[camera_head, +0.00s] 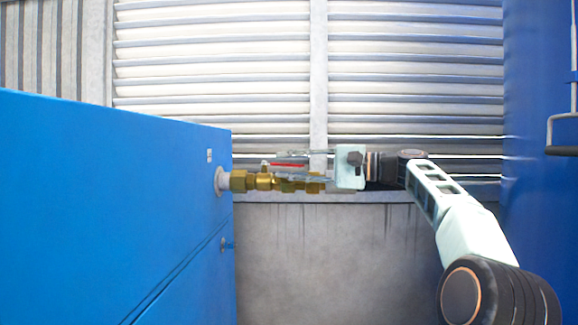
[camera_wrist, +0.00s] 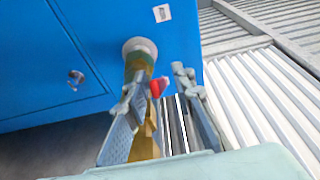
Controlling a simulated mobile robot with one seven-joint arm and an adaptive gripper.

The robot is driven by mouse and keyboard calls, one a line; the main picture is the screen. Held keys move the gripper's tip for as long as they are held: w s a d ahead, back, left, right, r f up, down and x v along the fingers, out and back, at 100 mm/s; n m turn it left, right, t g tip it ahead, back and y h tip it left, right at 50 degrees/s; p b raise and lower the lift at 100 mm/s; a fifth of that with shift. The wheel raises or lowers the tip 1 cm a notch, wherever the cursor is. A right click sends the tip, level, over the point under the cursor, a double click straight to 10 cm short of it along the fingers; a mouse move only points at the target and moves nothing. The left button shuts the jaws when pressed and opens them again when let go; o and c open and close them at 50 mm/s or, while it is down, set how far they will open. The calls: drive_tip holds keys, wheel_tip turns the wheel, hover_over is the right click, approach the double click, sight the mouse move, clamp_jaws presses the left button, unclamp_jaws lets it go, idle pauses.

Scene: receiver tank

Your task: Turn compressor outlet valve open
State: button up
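The compressor outlet valve (camera_head: 265,181) is a brass fitting on the blue compressor's side, with a brass line running right from it. Its red handle (camera_head: 288,164) lies along the line. My gripper (camera_head: 284,167) reaches in from the right, its grey fingers at the handle. In the wrist view my gripper (camera_wrist: 159,80) is open, its fingers spread apart. The red handle (camera_wrist: 158,87) shows between them, nearer the left finger. The left finger overlaps the brass valve body (camera_wrist: 146,143). Contact with the handle cannot be told, and part of the handle is hidden.
The blue compressor cabinet (camera_head: 110,200) fills the left side. A louvred wall (camera_head: 220,60) stands behind. A large blue tank (camera_head: 535,200) stands at the right, with a grey bracket (camera_head: 562,135). Below the valve a grey wall surface (camera_head: 320,260) is clear.

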drive_tip(key=v, duration=1.2)
